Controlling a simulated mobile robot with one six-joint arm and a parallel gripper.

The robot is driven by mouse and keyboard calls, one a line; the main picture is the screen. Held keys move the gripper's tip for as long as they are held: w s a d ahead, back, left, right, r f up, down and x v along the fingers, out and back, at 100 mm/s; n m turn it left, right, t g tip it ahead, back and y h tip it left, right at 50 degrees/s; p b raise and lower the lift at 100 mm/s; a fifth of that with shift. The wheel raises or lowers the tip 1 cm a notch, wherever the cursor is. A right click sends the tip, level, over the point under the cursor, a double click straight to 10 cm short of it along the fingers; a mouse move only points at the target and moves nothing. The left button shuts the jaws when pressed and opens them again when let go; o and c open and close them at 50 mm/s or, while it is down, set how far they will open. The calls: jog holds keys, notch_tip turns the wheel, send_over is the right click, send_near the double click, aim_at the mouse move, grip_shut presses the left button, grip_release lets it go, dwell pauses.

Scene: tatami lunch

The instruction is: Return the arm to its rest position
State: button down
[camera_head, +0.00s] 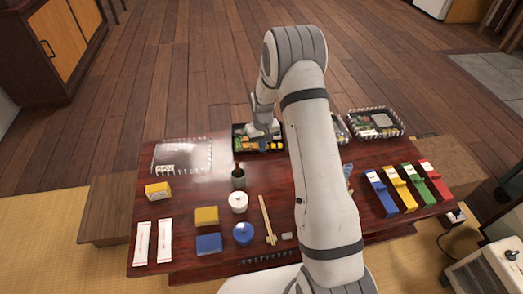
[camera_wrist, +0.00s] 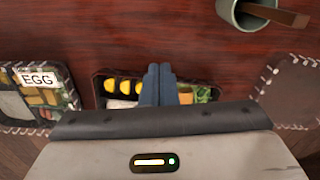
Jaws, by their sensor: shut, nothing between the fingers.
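My arm (camera_head: 322,170) reaches out over the low table (camera_head: 180,228) toward its far side in the head view. My gripper (camera_wrist: 158,72) shows in the wrist view with its two blue-grey fingers together and nothing between them. It is above the near edge of an open black lunch box (camera_wrist: 98,85) with yellow pieces and greens; I cannot tell whether the fingertips touch anything. The same lunch box (camera_head: 236,150) is partly hidden by my arm in the head view.
A dark cup (camera_head: 238,178) stands close by. An egg-labelled box (camera_wrist: 68,82) and a rope-edged tray (camera_head: 208,158) flank the lunch box. Small jars, blocks and packets stand at the front. Coloured boxes (camera_head: 405,182) stand at right. Open floor (camera_head: 190,80) lies beyond the table.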

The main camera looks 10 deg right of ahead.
jog(key=s+r+p, duration=0.4)
jog(key=r+p, duration=0.1)
jog(key=r, duration=0.7)
jog(key=s+r+t+p, duration=0.1)
jog(key=s+r+p, duration=0.35)
jog(key=r, duration=0.75)
jog(key=s+r+p, duration=0.3)
jog(key=r+p, duration=0.2)
jog(key=r, duration=0.7)
jog(key=s+d+r+m+t+p, duration=0.1)
jog(key=s+r+p, duration=1.2)
jog(key=s+r, duration=0.7)
jog(key=shift+s+r+t, duration=0.3)
jog(key=shift+s+r, duration=0.05)
jog(key=shift+r, duration=0.4)
